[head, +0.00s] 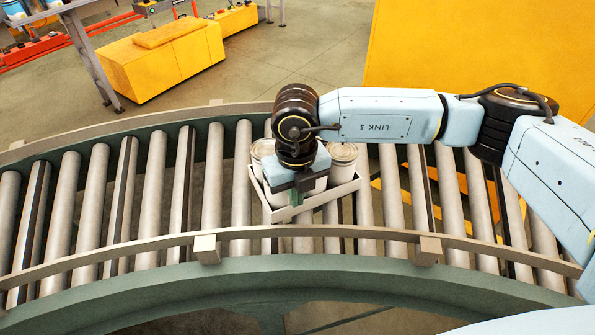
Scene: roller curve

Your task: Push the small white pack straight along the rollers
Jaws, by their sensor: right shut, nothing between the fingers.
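The small white pack (326,199) is a low white tray holding pale cylindrical cans. It sits on the rollers near the middle of the head view, slightly turned against them. One can (342,155) shows at its back right and another at its back left. My right gripper (296,197) points down over the pack with its fingers closed and nothing between them. It hides the middle of the pack, and I cannot tell whether it touches it. My left gripper is not in view.
The curved conveyor has grey metal rollers (153,195), with a tan guide rail (130,246) along the near side and another along the far side. The rollers left of the pack are clear. Yellow boxes (160,62) stand on the floor beyond.

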